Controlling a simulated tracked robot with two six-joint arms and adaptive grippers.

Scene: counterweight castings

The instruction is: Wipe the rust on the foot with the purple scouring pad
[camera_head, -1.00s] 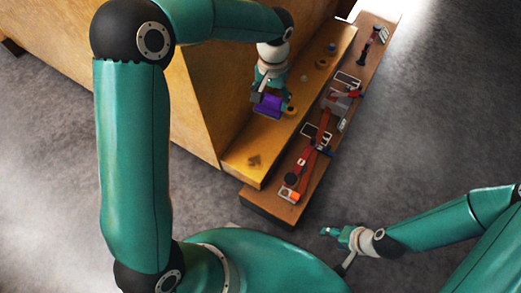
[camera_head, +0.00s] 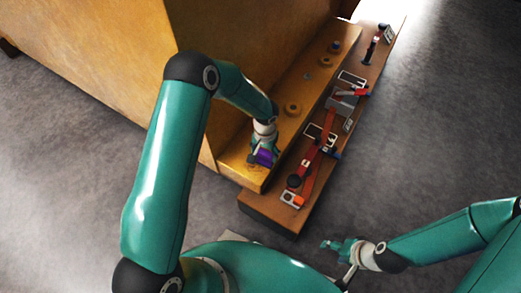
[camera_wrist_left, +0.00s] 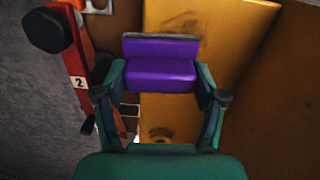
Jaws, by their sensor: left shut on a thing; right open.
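The purple scouring pad (camera_head: 265,158) is held in my left gripper (camera_head: 260,154), over the near end of the casting's yellow foot (camera_head: 235,169). In the left wrist view the pad (camera_wrist_left: 160,75) sits crosswise between the two fingers of the left gripper (camera_wrist_left: 160,84). A brownish rust stain (camera_wrist_left: 188,22) shows on the foot just past the pad's edge. In the head view the gripper and pad largely hide the rust. I cannot tell whether the pad touches the surface. My right gripper (camera_head: 331,244) is open and empty, low at the right over the floor.
A brown plank (camera_head: 270,217) runs along the foot's right side with red tools (camera_head: 312,165), an orange-and-white item (camera_head: 292,199) and other gear on it. The casting's tall yellow wall rises at the left. Grey floor is clear at right.

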